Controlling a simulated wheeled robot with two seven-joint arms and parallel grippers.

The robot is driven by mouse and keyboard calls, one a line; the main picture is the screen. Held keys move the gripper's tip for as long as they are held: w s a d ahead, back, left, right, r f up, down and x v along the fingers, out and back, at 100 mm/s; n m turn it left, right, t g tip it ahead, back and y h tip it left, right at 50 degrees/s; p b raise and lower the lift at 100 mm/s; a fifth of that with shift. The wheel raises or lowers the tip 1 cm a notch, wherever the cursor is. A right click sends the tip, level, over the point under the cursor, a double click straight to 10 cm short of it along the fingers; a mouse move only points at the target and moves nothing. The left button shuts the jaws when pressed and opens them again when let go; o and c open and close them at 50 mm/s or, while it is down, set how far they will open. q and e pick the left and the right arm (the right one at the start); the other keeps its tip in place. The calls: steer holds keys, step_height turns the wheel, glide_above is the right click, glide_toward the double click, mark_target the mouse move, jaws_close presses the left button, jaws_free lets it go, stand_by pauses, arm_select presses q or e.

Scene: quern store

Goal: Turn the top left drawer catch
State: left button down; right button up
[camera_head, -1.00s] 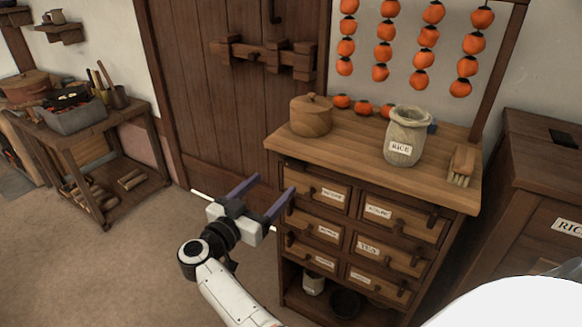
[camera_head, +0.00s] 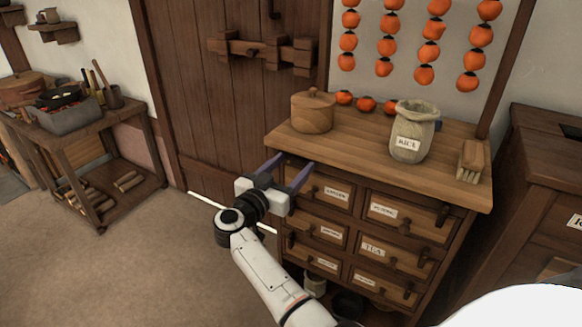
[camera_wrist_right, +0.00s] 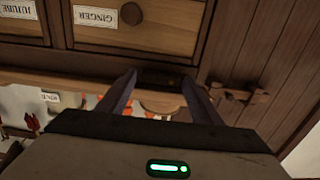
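The top left drawer (camera_head: 330,192) has a GINGER label and a round knob. It is the upper left one in the wooden chest. In the right wrist view the drawer (camera_wrist_right: 160,38) appears upside down with its knob (camera_wrist_right: 131,13). A short dark bar, seemingly its catch (camera_wrist_right: 160,78), lies along the rail by the drawer's edge, between my fingertips. My right gripper (camera_head: 297,160) is open at the chest's upper left front; it also shows in the right wrist view (camera_wrist_right: 158,79). I cannot tell whether the fingers touch the bar. My left gripper is not in view.
The chest top (camera_head: 360,148) overhangs the drawers and holds a lidded wooden pot (camera_head: 312,112), a RICE sack (camera_head: 408,140) and a brush (camera_head: 472,160). A plank door (camera_head: 225,110) stands behind. Open floor (camera_head: 110,270) lies to the left.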

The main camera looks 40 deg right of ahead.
steer(key=c, duration=0.7)
steer(key=shift+o, duration=0.2)
steer(key=shift+m, duration=0.5)
steer(key=shift+f, duration=0.15)
steer(key=o, duration=1.1)
steer(key=shift+c, duration=0.2)
